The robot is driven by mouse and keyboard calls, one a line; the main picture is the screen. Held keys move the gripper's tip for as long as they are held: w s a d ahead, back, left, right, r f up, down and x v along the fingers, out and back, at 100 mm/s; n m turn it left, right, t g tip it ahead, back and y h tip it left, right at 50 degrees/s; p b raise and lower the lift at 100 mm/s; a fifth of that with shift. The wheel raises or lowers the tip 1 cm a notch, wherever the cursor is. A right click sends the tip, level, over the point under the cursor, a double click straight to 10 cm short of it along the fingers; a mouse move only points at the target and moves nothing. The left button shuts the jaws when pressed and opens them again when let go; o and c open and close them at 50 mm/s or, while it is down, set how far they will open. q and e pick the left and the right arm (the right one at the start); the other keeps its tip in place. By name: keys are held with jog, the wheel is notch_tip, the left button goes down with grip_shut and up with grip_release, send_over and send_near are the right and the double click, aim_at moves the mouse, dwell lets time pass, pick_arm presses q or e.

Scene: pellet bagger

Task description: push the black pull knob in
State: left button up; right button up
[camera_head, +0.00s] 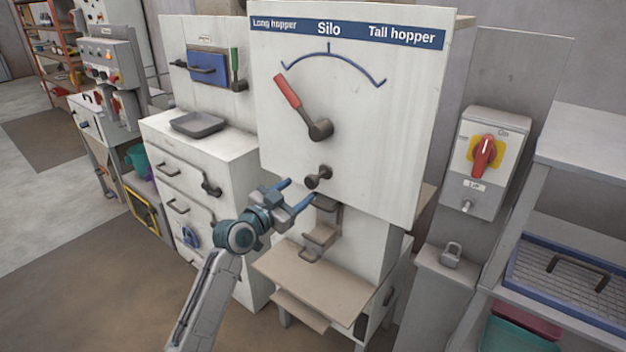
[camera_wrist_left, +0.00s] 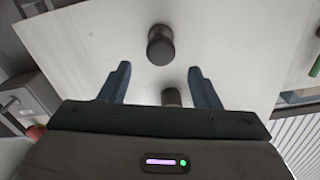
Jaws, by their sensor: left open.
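The black pull knob (camera_head: 319,177) sticks out from the lower part of the white Silo panel (camera_head: 390,130), on a short stem. My left gripper (camera_head: 294,194) is open, just left of and slightly below the knob in the head view, with nothing between its fingers. In the left wrist view the knob (camera_wrist_left: 160,45) shows end-on beyond the fingertips of the left gripper (camera_wrist_left: 158,70), apart from them. A second dark round part (camera_wrist_left: 171,97) shows between those fingers, partly hidden by the gripper body. My right gripper is not in view.
Above the knob a red-handled lever (camera_head: 301,108) points up and left on the panel. A brown ledge (camera_head: 310,275) juts out below. A switch box (camera_head: 487,160) with a red handle stands right, and a drawer cabinet (camera_head: 190,165) left.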

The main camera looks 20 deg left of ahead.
aim_at(309, 184)
pick_arm(q)
jog(key=x, duration=0.4)
jog(key=shift+p, duration=0.4)
jog(key=shift+x, duration=1.15)
jog(key=shift+w+f+p, duration=0.15)
jog(key=shift+w+p, duration=0.1)
jog(key=shift+p, duration=0.05)
jog(key=shift+w, duration=0.25)
jog(key=shift+f, duration=0.1)
jog(key=shift+c, duration=1.3)
grip_shut()
jog(key=shift+w+d+f+b, duration=0.15)
jog(key=shift+w+d+b, duration=0.15)
jog(key=shift+w+b, duration=0.6)
jog(key=shift+w+d+b, duration=0.15)
jog(key=shift+b, duration=0.35)
jog(key=shift+r, duration=0.3)
jog(key=shift+c, duration=0.7)
grip_release()
jog(key=o, duration=0.3)
jog(key=shift+o, duration=0.5)
jog(key=shift+w, duration=0.15)
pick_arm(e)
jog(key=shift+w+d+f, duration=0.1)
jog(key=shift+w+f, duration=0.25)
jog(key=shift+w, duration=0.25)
